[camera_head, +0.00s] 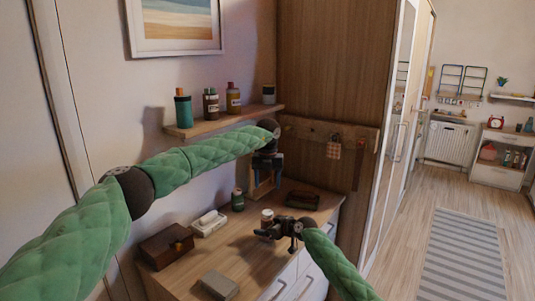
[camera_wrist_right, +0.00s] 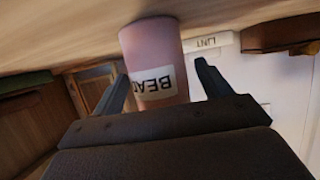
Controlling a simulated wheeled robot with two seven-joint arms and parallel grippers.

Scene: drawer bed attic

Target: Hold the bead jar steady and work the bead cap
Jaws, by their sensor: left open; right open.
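The bead jar (camera_wrist_right: 152,50) is pinkish with a white label reading "BEA…", upside down in the right wrist view. It stands on the dresser (camera_head: 245,255), and in the head view the jar (camera_head: 267,214) is small, just behind my right gripper (camera_head: 274,232). In the wrist view my open right gripper (camera_wrist_right: 161,72) has one finger on each side of the jar, with a visible gap at the right finger. The jar's cap end is hidden by the gripper body there. My left gripper (camera_head: 265,188) is open and empty, above the dresser behind the jar.
A green bottle (camera_head: 238,199), white box (camera_head: 208,223), brown box (camera_head: 165,246), grey block (camera_head: 220,285) and dark tray (camera_head: 302,200) are on the dresser. A wall shelf (camera_head: 215,124) with several bottles is behind my left arm. Dresser top between the boxes and jar is clear.

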